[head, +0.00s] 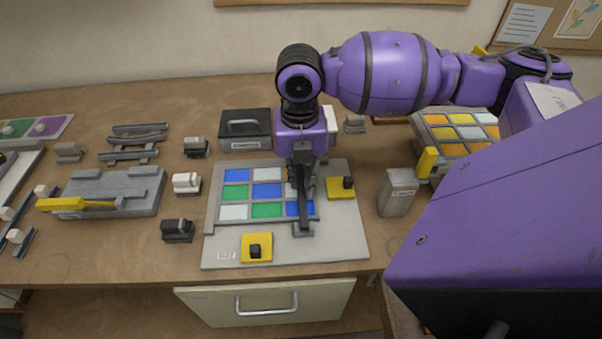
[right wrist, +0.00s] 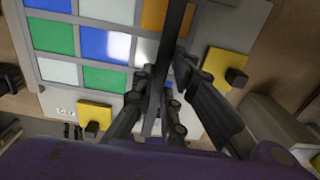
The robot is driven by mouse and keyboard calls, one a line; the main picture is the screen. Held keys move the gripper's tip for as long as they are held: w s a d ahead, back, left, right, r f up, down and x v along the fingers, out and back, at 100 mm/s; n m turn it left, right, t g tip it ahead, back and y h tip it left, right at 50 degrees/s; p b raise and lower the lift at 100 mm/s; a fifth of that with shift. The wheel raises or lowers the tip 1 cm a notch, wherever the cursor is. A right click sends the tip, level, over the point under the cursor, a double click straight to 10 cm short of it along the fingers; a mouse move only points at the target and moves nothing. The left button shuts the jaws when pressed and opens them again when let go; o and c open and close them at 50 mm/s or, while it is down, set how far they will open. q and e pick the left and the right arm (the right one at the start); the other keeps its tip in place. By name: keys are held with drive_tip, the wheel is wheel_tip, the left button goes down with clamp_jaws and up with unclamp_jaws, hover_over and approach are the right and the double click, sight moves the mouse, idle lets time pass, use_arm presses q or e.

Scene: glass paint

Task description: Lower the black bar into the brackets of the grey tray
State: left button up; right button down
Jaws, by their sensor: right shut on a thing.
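The grey tray (head: 340,235) lies flat on the workbench, with blue, green and white panes (head: 267,190) in a grid. My right gripper (head: 303,178) points down over the right part of the tray. It is shut on the black bar (head: 304,212), which runs front to back along the right edge of the panes. The bar also shows in the right wrist view (right wrist: 177,35), between the fingers (right wrist: 158,98). A grey bracket (head: 303,230) shows at the bar's front end; the back end is hidden by my gripper. I cannot tell whether the bar touches the brackets. My left gripper is out of view.
Yellow blocks with black knobs sit on the tray at the front (head: 256,248) and right (head: 341,188). A grey box (head: 398,192) stands right of the tray, a black case (head: 245,129) behind it. Small clamps (head: 178,230) and a grey fixture (head: 110,190) stand left.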

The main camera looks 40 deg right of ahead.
drive_tip(key=shift+f, duration=0.2)
idle(0.5)
drive_tip(key=shift+f, duration=0.7)
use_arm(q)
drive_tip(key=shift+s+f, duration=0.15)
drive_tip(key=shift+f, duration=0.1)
use_arm(e)
drive_tip(key=c, duration=1.7)
unclamp_jaws()
